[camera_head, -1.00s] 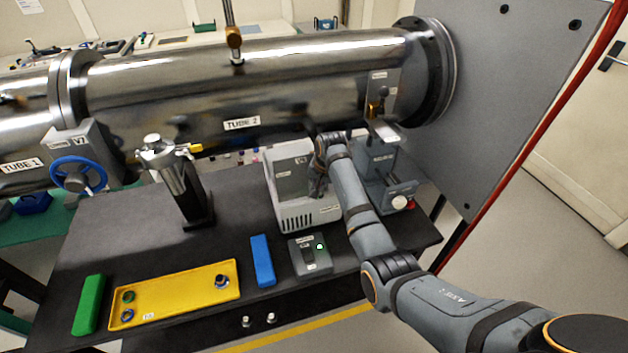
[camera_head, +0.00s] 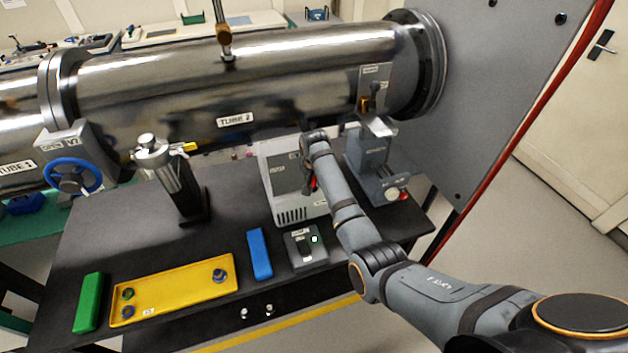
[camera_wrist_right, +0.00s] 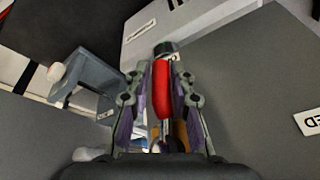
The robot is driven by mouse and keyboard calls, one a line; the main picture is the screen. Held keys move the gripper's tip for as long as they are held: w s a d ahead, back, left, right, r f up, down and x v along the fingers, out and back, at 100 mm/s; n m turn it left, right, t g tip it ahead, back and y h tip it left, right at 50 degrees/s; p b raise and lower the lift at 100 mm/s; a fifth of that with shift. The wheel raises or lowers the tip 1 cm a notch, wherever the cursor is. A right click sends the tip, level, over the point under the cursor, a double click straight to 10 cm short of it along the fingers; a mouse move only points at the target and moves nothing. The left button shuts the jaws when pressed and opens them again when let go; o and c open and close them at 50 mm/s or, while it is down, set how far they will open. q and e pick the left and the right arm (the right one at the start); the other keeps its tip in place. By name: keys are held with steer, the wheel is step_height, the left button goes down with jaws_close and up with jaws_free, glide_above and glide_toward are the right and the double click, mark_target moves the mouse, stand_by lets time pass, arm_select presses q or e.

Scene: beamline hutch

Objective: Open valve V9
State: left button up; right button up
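My right gripper (camera_head: 311,184) hangs below its wrist in front of the grey box-like housing under TUBE 2, and a red piece shows at its fingers. In the right wrist view, the right gripper (camera_wrist_right: 163,85) has its fingers apart, with a red handle (camera_wrist_right: 162,88) with a dark tip between them. Gaps show on both sides of the handle. A brass-coloured part shows behind the fingers. No V9 label is readable. A V7 valve with a blue handwheel (camera_head: 73,176) is at the left. My left gripper is not in view.
TUBE 2 (camera_head: 290,75) runs above the black bench (camera_head: 225,240). A grey stand (camera_head: 372,165) is right of my right gripper. A grey box with a green light (camera_head: 305,246), blue block (camera_head: 259,253), yellow tray (camera_head: 180,285) and green block (camera_head: 88,302) lie in front.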

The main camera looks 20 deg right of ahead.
steer(key=shift+o, duration=1)
steer(key=v, duration=1.2)
